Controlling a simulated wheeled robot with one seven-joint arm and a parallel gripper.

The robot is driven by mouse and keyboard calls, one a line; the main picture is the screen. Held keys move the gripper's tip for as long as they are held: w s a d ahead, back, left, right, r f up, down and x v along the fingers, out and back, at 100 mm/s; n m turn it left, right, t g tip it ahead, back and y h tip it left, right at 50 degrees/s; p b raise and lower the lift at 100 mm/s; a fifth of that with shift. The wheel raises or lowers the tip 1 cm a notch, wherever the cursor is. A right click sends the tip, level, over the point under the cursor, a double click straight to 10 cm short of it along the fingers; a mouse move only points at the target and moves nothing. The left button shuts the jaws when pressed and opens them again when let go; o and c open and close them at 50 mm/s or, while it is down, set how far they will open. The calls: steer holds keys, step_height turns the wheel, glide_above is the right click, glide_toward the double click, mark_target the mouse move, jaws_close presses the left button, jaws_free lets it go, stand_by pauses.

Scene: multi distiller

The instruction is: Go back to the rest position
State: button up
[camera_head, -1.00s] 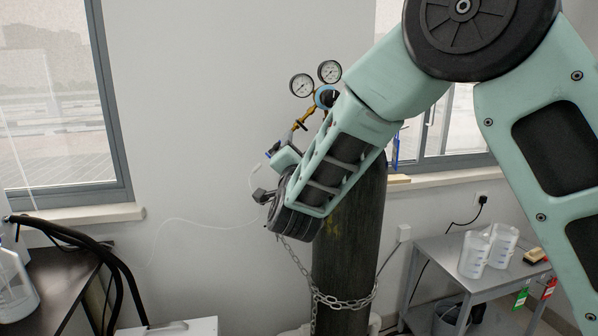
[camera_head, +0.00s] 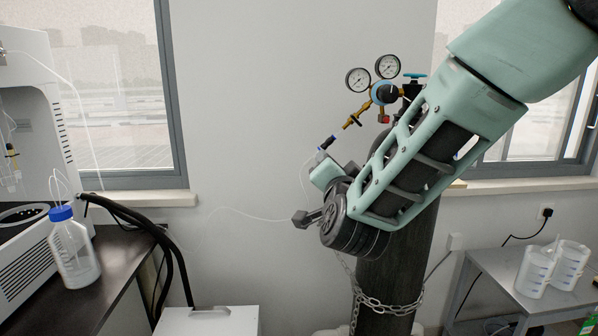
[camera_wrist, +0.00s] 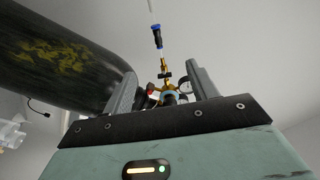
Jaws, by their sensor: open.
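My gripper (camera_wrist: 165,85) shows in the wrist view with its two grey fingers spread apart. Between them in the picture appear the brass fitting and gauges of a gas regulator (camera_wrist: 168,92); I see nothing clamped. In the head view my arm reaches down from the upper right, bent at a dark round wrist joint, in front of the gas cylinder. The fingers are hard to make out there. The regulator (camera_head: 383,93), with two round gauges and a brass outlet, sits above and behind the wrist. A blue-ended connector (camera_head: 327,142) is at its outlet, with a thin tube.
The dark gas cylinder (camera_head: 405,265) is held by a chain (camera_head: 385,306) behind my arm. A bench (camera_head: 120,265) with a blue-capped bottle (camera_head: 73,250) and a white machine stands left. A grey table (camera_head: 490,262) with two beakers stands right. A white box (camera_head: 208,320) is low in front.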

steer(key=s+a+f+n+g+y, duration=0.3)
steer(key=s+a+f+n+g, duration=0.15)
steer(key=s, duration=0.35)
steer(key=s+a+f+n+g+y, duration=0.35)
steer(key=s+f+n+g, duration=0.2)
steer(key=s, duration=0.25)
steer(key=s+d+f+n+g+h, duration=0.2)
steer(key=s+d+n+g, duration=0.1)
steer(key=s, duration=0.7)
steer(key=s+d+f+n+g+h, duration=0.2)
steer(key=s+d+n+g, duration=0.2)
steer(key=s+d, duration=0.3)
steer(key=s+g, duration=0.1)
steer(key=s, duration=0.1)
steer(key=shift+s+f+g+h, duration=0.15)
steer(key=shift+s+g+h, duration=0.15)
steer(key=shift+s+h, duration=0.1)
steer(key=shift+d, duration=0.1)
